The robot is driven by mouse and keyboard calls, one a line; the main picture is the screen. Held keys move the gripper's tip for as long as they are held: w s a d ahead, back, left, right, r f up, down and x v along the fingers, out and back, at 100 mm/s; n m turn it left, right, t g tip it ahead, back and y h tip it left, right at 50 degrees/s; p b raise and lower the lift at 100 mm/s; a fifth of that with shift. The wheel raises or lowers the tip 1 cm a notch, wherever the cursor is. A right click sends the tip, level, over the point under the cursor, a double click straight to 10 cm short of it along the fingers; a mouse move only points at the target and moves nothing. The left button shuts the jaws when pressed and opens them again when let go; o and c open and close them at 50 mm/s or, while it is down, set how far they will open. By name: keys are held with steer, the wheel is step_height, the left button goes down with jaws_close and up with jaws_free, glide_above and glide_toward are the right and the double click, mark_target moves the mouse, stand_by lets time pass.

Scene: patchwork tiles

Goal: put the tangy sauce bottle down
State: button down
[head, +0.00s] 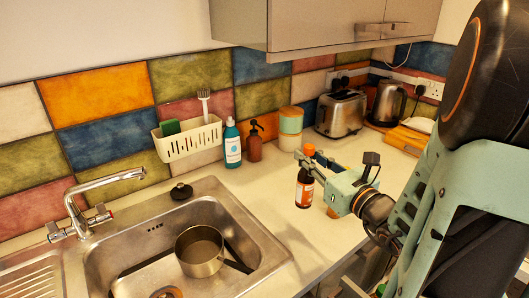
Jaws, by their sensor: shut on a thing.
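The tangy sauce bottle (304,192) is dark with an orange-red cap and a white and orange label. It is upright at the counter (275,210), right of the sink. My gripper (307,168) is shut on the bottle around its upper part, reaching in from the right. The bottle's base appears at or just above the counter surface; I cannot tell whether it touches. Part of the bottle's upper body is hidden behind the gripper fingers.
The sink (215,210) holds a metal pan (200,262). A teal bottle (232,145), brown pump bottle (255,143) and lidded canister (290,128) stand along the wall. A toaster (342,114) and kettle (388,103) are behind. Counter left of the sauce bottle is clear.

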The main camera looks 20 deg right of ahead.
steer(key=w+f, duration=1.1)
steer(key=f, duration=0.1)
steer(key=shift+w, duration=0.4)
steer(key=shift+a, duration=0.1)
steer(key=shift+f+b, duration=0.2)
steer(key=shift+b, duration=0.2)
steer(key=c, duration=1.8)
jaws_free()
steer(key=shift+o, duration=0.2)
steer(key=shift+r, duration=0.1)
